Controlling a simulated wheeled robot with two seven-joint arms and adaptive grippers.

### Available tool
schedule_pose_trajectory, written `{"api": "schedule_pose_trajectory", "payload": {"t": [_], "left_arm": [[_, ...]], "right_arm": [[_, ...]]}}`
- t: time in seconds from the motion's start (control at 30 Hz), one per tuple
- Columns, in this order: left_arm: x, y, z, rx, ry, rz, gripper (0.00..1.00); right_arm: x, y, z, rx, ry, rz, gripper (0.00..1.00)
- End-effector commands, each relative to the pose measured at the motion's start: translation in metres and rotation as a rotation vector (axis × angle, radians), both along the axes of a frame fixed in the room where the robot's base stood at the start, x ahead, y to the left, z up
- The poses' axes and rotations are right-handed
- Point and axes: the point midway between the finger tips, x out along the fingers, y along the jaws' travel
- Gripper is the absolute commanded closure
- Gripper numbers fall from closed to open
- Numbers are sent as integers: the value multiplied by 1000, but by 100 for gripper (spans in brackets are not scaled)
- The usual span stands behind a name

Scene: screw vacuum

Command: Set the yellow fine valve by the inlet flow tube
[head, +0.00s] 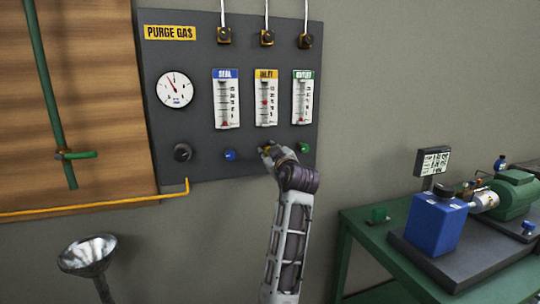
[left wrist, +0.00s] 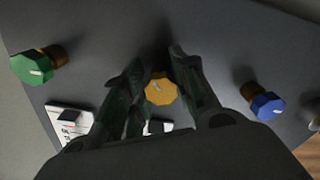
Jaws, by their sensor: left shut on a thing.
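The yellow fine valve knob (left wrist: 160,89) sits between the two fingers of my left gripper (left wrist: 159,85) in the left wrist view. The gripper is shut on the knob. In the head view my left gripper (head: 269,150) is at the panel below the inlet tube and covers most of the knob. The inlet flow tube (head: 266,98) has a yellow label, and its red float stands around the middle of the scale. My right gripper is in neither view.
A blue knob (head: 230,155) and a green knob (head: 303,149) flank the gripper closely on the dark purge gas panel (head: 205,50). A black knob (head: 183,152) and a round gauge (head: 175,89) are further left. A green bench (head: 350,225) with a pump stands at right.

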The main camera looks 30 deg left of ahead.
Motion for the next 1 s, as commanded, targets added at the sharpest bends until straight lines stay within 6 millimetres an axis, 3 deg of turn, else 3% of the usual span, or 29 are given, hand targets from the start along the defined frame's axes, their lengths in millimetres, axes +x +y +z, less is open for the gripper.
{"api": "schedule_pose_trajectory", "payload": {"t": [0.1,0.13,0.3,1.0], "left_arm": [[0,0,1,1,-1,0,96],[0,0,1,1,-1,0,71],[0,0,1,1,0,0,49],[0,0,1,19,21,0,49]], "right_arm": [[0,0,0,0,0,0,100],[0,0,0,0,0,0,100],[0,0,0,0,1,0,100],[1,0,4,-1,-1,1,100]]}}
